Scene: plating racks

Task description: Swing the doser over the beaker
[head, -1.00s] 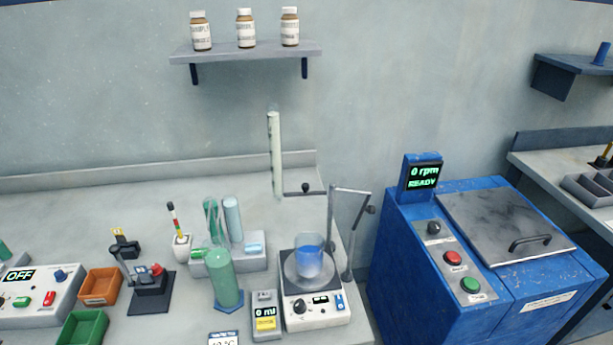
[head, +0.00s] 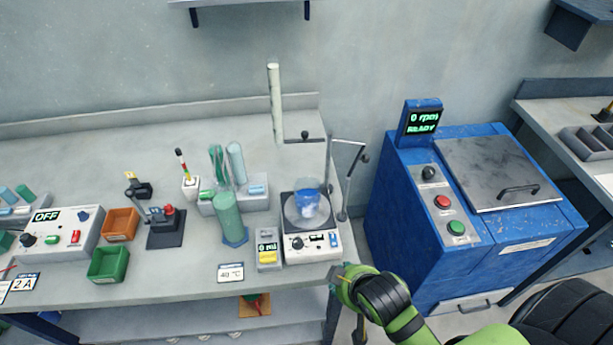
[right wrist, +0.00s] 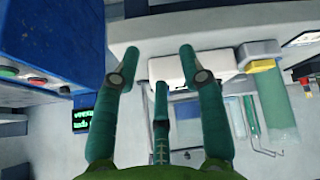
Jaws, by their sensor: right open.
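A clear beaker (head: 308,203) with blue liquid stands on a white stirrer plate (head: 312,246) near the table's right front corner. Behind it is a pale upright tube (head: 275,100) with a thin horizontal arm ending in a black knob (head: 304,136). A thin grey jointed stand (head: 347,142) with a black knob rises beside the beaker. I cannot tell for certain which of these is the doser. My right gripper (head: 338,279) is at the table's front edge, below the stirrer plate. In the right wrist view its fingers (right wrist: 160,62) are spread and empty.
A blue machine (head: 470,220) with a screen stands right of the table, across a narrow gap. Left of the beaker are a small display box (head: 269,256), a green cylinder (head: 229,217) and orange (head: 121,224) and green (head: 108,264) trays.

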